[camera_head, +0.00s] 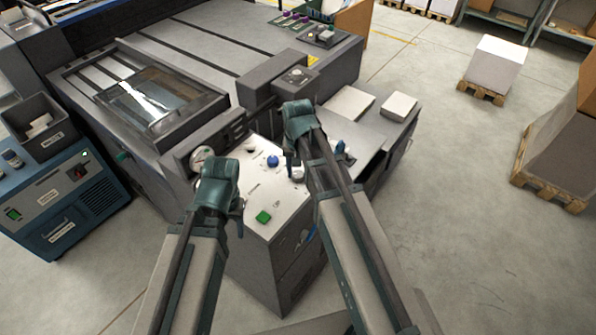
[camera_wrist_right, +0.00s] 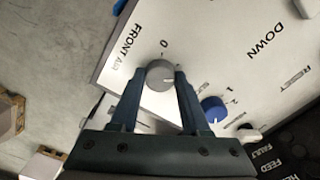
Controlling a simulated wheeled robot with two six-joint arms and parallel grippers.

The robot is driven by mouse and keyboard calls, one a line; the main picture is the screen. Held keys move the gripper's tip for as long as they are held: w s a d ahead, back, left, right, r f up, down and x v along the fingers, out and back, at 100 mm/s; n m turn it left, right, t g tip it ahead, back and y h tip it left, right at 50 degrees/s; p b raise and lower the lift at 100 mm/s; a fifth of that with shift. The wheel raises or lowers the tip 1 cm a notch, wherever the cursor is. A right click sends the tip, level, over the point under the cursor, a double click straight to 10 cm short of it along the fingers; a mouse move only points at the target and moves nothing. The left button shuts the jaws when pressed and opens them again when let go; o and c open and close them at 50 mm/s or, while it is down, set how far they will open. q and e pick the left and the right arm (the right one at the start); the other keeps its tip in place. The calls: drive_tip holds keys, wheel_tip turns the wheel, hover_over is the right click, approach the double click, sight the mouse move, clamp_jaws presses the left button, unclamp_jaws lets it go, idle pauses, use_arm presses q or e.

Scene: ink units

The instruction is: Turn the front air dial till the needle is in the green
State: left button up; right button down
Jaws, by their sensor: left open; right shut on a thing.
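The front air dial (camera_wrist_right: 160,72) is a round grey knob in the right wrist view, beside the printed words FRONT AIR and a 0. My right gripper (camera_wrist_right: 159,79) is shut on it, one blue finger on each side. In the head view my right gripper (camera_head: 292,166) reaches down to the white control panel (camera_head: 255,190) and partly hides the dial. A round gauge (camera_head: 201,157) with a white face stands behind my left gripper (camera_head: 240,218); its needle and green zone are too small to read. My left gripper is open and empty near the panel's left side.
A blue knob (camera_head: 272,161) sits close to the front air dial; it also shows in the right wrist view (camera_wrist_right: 213,108). A green button (camera_head: 263,217) is on the panel's near part. A blue unit (camera_head: 62,205) stands at the left.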

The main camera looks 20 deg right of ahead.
sight(298, 174)
drive_tip(key=m, duration=0.6)
drive_tip(key=shift+m, duration=3.1)
drive_tip(key=shift+c, duration=1.9)
unclamp_jaws()
drive_tip(key=shift+r, duration=0.1)
wheel_tip(298, 174, up, 14)
drive_tip(key=p, duration=1.3)
drive_tip(key=shift+f+p, duration=0.2)
drive_tip(key=shift+p, duration=0.2)
